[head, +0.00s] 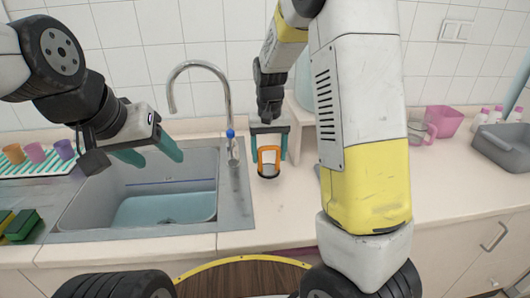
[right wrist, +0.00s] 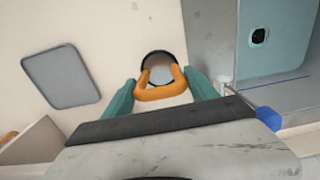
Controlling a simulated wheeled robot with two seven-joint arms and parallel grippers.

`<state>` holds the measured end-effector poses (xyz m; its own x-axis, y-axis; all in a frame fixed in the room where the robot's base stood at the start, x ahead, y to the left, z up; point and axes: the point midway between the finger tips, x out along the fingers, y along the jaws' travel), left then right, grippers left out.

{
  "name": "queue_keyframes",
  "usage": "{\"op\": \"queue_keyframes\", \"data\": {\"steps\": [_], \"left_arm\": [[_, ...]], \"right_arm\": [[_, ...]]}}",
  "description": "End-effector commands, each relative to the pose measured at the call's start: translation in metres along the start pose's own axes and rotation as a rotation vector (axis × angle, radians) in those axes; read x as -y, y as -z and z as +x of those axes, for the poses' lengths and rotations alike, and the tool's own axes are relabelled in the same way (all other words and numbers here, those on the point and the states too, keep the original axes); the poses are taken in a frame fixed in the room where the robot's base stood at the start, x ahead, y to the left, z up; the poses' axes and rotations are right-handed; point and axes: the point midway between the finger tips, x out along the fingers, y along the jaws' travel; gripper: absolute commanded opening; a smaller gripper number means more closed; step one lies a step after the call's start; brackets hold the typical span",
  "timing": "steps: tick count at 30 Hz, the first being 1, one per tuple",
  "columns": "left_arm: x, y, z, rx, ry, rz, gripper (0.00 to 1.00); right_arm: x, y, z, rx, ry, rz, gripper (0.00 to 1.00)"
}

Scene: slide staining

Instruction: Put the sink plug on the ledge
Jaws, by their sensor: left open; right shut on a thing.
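The sink plug (head: 268,151) has an orange loop handle and a round, dark-rimmed base. My right gripper (head: 268,145) is shut on the handle, its teal fingers at either side. The plug is over the pale counter ledge (head: 253,203) just right of the sink; I cannot tell whether its base touches. The right wrist view shows the plug (right wrist: 160,92) between the fingers, with the sink's drain hole (right wrist: 258,36) uncovered. My left gripper (head: 153,155) is open and empty above the sink (head: 204,163).
A chrome tap (head: 171,92) arches behind the sink. Cups (head: 36,153) stand on a striped mat at left, with sponges (head: 20,225) in front. A grey flat square (right wrist: 62,74) lies on the counter. A pink container (head: 444,121) and grey tray (head: 504,145) are at right.

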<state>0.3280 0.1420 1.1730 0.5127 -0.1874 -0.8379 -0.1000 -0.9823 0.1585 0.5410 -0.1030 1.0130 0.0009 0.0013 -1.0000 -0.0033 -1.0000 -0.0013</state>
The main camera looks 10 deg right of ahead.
Motion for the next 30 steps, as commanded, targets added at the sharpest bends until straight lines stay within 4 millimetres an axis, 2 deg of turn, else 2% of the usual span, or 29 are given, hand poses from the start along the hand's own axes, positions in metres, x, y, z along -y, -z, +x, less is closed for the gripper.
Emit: {"op": "queue_keyframes", "data": {"steps": [3,10,21,22,24,25,30], "left_arm": [[0.0,0.0,0.0,0.0,0.0,0.0,0.6],[0.0,0.0,0.0,0.0,0.0,0.0,0.6],[0.0,0.0,0.0,0.0,0.0,0.0,0.6],[0.0,0.0,0.0,0.0,0.0,0.0,0.6],[0.0,0.0,0.0,0.0,0.0,0.0,0.6],[0.0,0.0,0.0,0.0,0.0,0.0,0.6],[0.0,0.0,0.0,0.0,0.0,0.0,0.6]], "right_arm": [[-0.01,0.009,0.002,0.0,-0.002,0.003,0.14],[-0.009,0.008,0.035,0.002,-0.002,0.0,0.14],[-0.009,0.008,0.04,0.0,-0.001,0.001,0.14],[-0.009,0.008,0.039,0.0,-0.001,0.0,0.73],[-0.009,0.008,0.039,0.0,-0.001,0.0,0.87],[-0.009,0.008,0.039,0.0,-0.001,0.0,0.89],[-0.009,0.008,0.039,0.0,-0.001,0.0,0.89]]}}
